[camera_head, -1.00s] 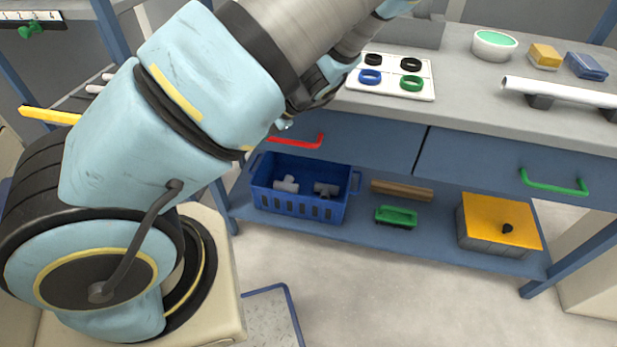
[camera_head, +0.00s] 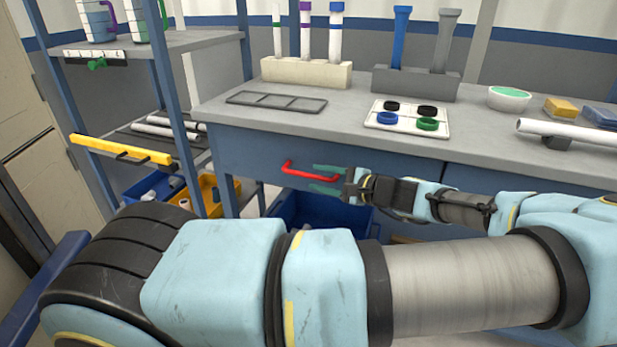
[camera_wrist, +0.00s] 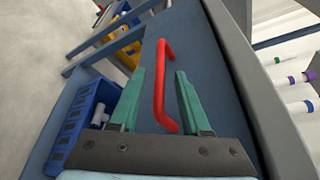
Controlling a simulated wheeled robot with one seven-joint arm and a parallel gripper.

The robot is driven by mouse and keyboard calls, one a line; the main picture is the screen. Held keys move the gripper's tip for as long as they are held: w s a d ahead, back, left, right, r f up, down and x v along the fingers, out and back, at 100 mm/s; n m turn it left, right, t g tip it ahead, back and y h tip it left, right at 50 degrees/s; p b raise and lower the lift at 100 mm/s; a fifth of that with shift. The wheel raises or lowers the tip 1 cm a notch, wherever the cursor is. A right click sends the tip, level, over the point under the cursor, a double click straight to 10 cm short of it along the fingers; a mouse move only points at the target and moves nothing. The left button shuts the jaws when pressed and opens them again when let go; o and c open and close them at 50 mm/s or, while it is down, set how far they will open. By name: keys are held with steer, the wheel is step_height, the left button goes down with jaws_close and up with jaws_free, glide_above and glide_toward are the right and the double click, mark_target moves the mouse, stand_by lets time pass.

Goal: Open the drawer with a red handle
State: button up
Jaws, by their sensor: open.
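The red handle (camera_head: 309,172) is on the front of a blue drawer (camera_head: 244,158) under the grey bench top. The drawer front looks flush with the bench. My gripper (camera_head: 328,179) is at the right end of the handle, with its teal fingers open. In the wrist view, the red handle (camera_wrist: 160,85) stands between the two open fingers of my gripper (camera_wrist: 158,85), its near end deepest between them. The fingers appear apart from the bar on both sides. Whether the handle is at fingertip depth is hard to tell from the head view.
A blue crate (camera_head: 290,209) sits on the shelf below the drawer. A side rack with a yellow bar (camera_head: 120,149) stands at left. On the bench are a white board with rings (camera_head: 407,118), a grey tray (camera_head: 276,101) and tube racks (camera_head: 306,73).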

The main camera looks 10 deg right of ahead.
mark_target(314, 177)
steer(key=shift+x, duration=2.2)
jaws_close()
